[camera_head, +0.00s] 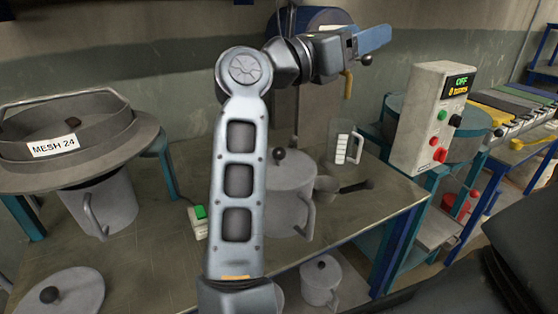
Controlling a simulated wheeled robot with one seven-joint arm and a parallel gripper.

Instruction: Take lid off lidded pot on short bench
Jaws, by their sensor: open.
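A grey lidded pot (290,186) with a side handle stands on the bench (385,190), partly hidden behind my arm. Its lid has a dark knob (278,153) and is on. A smaller grey lidded pot (318,284) with a dark knob stands lower, near the bottom edge, its lid on. I cannot tell which surface is the short bench. My gripper (370,48) is raised at the upper middle, pointing right, above and well apart from both pots. It is open; its fingertips are seen side-on.
A sieve (85,150) labelled MESH 24 sits over a grey pot (105,205) at left. A loose round lid (65,294) lies at lower left. A small box with a green switch (199,218) is beside my arm. A control box (430,115) stands at right.

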